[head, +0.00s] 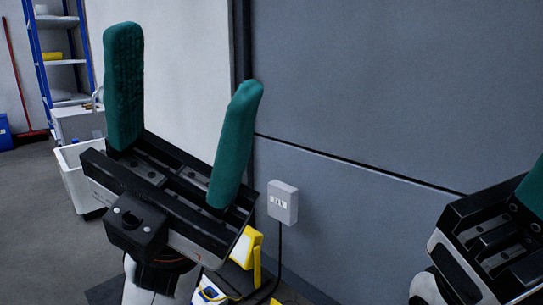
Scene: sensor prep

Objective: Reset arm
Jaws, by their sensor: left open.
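My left gripper (188,58) is large in the head view, left of centre, with its two green fingers pointing up and wide apart. Nothing is between the fingers. My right gripper (490,240) shows only in part at the lower right edge. One green finger is cut by the frame edge and its other finger is out of view, so its opening cannot be told.
A grey wall (400,80) fills the right side, with a small grey box (283,202) and cable on it. A yellow object (245,248) stands behind my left gripper. A white bin (73,177), blue shelf (62,62) and red broom (17,75) stand at left. Floor is clear at lower left.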

